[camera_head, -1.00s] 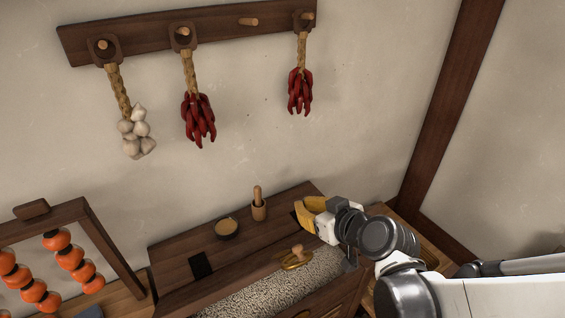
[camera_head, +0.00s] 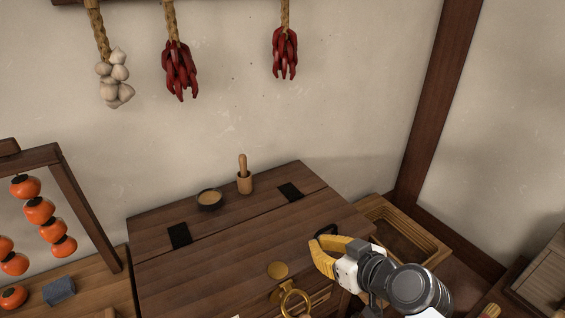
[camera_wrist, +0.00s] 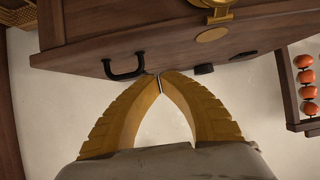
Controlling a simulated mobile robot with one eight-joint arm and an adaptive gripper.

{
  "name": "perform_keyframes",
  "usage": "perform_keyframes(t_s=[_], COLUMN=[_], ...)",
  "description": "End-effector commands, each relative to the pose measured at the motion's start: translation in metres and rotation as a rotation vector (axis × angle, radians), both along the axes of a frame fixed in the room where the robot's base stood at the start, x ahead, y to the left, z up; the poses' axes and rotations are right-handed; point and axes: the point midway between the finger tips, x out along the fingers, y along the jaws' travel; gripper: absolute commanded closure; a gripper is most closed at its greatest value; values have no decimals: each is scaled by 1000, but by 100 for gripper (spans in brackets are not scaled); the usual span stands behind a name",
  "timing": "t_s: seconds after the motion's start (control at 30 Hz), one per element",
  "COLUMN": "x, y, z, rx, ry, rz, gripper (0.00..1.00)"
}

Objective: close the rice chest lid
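The rice chest (camera_head: 215,255) is dark wood, and its lid (camera_head: 240,240) lies down, looking flush with the hinged back strip; no grain shows. A black handle (camera_head: 325,230) is at the lid's right edge; it also shows in the wrist view (camera_wrist: 125,70). My gripper (camera_head: 318,252) has yellow fingers and is at the right edge of the chest. In the wrist view its fingertips (camera_wrist: 160,80) meet with nothing visible between them, beside the handle and close to the wood edge. Whether they touch it I cannot tell.
A brass ring (camera_head: 292,298) is at the chest's front. An open wooden box (camera_head: 400,235) is at right; a rack of orange fruit (camera_head: 40,210) stands left.

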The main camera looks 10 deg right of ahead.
Motion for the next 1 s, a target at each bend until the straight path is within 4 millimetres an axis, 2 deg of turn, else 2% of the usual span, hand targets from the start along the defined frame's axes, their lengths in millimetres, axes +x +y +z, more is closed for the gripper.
perform_keyframes(t_s=[0.03, 0.1, 0.4, 0.6, 1.0], x=[-1, -2, -4, -4, -4], y=[-1, -1, -2, -2, -2], z=[-15, -25, -52, -59, -59], rx=[1, 1, 0, 0, 0], ry=[0, 0, 0, 0, 0], rz=[0, 0, -1, -1, 0], gripper=[100, 100, 100, 100, 100])
